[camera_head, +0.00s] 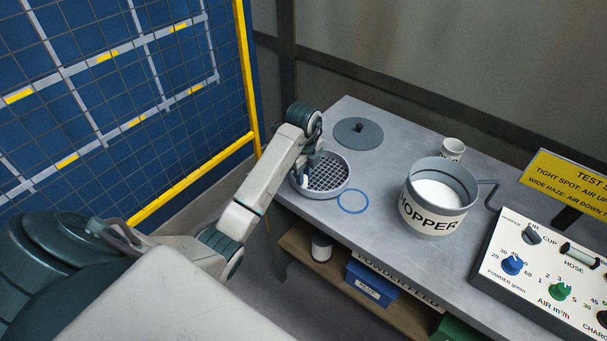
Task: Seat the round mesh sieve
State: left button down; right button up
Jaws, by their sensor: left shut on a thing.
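The round mesh sieve (328,174), a grey ring with a dark grid, is at the left part of the grey table. My left gripper (304,181) is at its left rim and shut on it; the fingertips are small and partly hidden by my arm. I cannot tell whether the sieve touches the table. The hopper (430,212), a white lettered pot with a grey rim, stands to the right, open at the top with white powder (437,193) inside. My right gripper is not in view.
A round grey lid (358,133) with a knob lies behind the sieve. A blue ring (353,201) lies between sieve and hopper. A white cup (452,149) stands behind the hopper. A control panel (548,264) is at right. A yellow-framed mesh fence (248,75) stands left.

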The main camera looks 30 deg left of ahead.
pick_arm(q)
jog(key=shift+r+p, duration=1.7)
jog(key=shift+r, duration=0.45)
jog(key=shift+a, duration=0.1)
